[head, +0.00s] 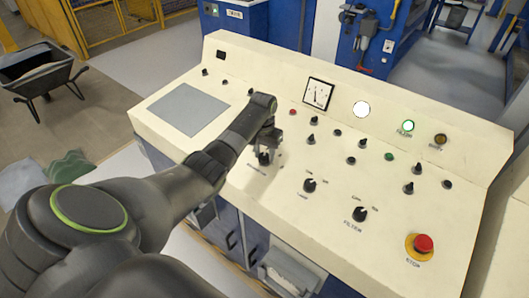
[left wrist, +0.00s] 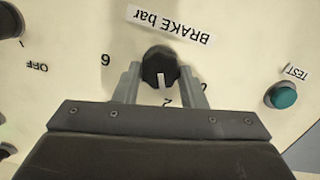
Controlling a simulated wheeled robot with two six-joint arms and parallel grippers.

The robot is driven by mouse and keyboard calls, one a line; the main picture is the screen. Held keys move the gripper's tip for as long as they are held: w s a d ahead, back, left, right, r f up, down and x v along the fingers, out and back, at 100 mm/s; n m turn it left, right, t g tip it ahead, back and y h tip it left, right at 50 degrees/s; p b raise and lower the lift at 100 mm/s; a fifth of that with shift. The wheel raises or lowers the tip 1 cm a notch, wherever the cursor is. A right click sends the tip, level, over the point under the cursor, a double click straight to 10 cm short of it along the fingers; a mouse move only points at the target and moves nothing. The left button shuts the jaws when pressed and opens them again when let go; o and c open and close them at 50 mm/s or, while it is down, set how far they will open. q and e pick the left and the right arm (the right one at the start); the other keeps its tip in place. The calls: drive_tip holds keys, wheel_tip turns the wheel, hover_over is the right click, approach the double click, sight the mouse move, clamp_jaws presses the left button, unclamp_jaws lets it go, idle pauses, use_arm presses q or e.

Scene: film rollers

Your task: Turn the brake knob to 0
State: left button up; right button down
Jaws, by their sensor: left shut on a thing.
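The brake knob (left wrist: 158,62) is round and black with a white pointer line, under an upside-down "BRAKE bar" label (left wrist: 169,24) in the left wrist view. Its pointer aims down the picture, close to the "2" mark. A "6" or "9" mark shows to the left, and a partly hidden mark, perhaps 0, lies beside the right finger. My left gripper (left wrist: 160,84) is shut on the knob, one finger on each side. In the head view my left gripper (head: 268,143) points down at the knob (head: 264,159) on the cream console. My right gripper is not in view.
The sloped console (head: 330,240) carries several other black knobs, a dial meter (head: 317,94), lit buttons and a red stop button (head: 423,244). A teal TEST button (left wrist: 283,95) is right of the knob in the wrist view. A wheelbarrow (head: 40,72) stands far left.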

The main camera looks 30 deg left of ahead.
use_arm(q)
drive_tip(key=shift+r+n+p, duration=0.25)
drive_tip(key=shift+n+p, duration=0.45)
drive_tip(key=shift+p, duration=0.1)
drive_tip(key=shift+a+n+p, duration=0.1)
drive_tip(key=shift+n+p, duration=1.05)
drive_tip(key=shift+n, duration=0.05)
drive_tip(key=n+p, duration=0.2)
drive_tip(key=n, duration=0.1)
drive_tip(key=shift+h, duration=0.4)
drive_tip(key=shift+a+f+n+t+p, duration=0.1)
drive_tip(key=shift+n+t+p, duration=0.2)
drive_tip(key=shift+n+p, duration=0.8)
drive_tip(key=shift+n, duration=0.5)
drive_tip(key=o, duration=1)
drive_tip(key=shift+s+f, duration=0.1)
